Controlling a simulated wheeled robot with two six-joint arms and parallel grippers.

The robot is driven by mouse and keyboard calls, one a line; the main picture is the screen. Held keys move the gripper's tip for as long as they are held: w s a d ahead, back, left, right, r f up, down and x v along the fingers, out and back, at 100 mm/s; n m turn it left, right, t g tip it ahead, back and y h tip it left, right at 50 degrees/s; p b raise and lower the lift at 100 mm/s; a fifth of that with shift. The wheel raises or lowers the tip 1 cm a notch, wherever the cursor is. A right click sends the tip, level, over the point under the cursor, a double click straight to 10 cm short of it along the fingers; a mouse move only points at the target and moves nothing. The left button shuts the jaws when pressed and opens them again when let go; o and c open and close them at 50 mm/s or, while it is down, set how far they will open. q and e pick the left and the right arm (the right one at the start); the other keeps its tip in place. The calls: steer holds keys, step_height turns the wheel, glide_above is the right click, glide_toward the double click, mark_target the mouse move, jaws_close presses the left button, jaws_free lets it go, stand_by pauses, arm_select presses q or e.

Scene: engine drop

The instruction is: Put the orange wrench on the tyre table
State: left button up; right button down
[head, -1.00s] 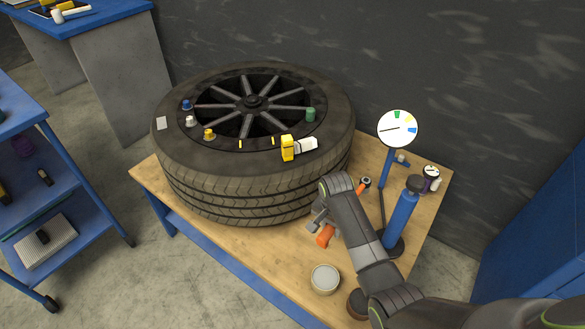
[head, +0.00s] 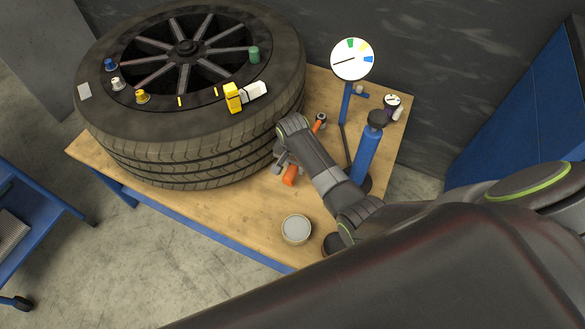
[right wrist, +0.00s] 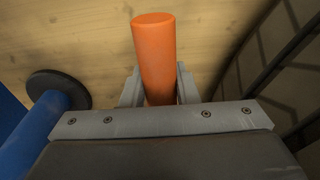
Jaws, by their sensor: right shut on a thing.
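The orange wrench (head: 290,175) is at the wooden tyre table (head: 228,222), right of the large tyre (head: 190,150). One orange end shows left of my right wrist and another orange part above it; the middle is hidden by the gripper. My right gripper (head: 282,160) is shut on the wrench. In the right wrist view the orange handle (right wrist: 154,48) stands out between the fingers (right wrist: 158,90), over the wood. I cannot tell whether the wrench touches the tabletop. My left gripper is not in view.
A gauge (head: 352,60) on a stand and a blue cylinder (head: 367,155) stand close right of my gripper. A round tin (head: 296,229) is near the front edge. Small caps and a yellow tool (head: 232,97) lie on the tyre. Bare wood lies left of the tin.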

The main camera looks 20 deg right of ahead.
step_height(320, 180, down, 3)
steer(key=shift+r+b, duration=0.15)
steer(key=shift+b, duration=0.2)
steer(key=shift+f, duration=0.2)
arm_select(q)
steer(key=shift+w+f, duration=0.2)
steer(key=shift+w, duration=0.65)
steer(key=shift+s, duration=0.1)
arm_select(e)
steer(key=shift+f, duration=0.1)
steer(key=c, duration=1.1)
jaws_free()
steer(key=shift+c, duration=0.2)
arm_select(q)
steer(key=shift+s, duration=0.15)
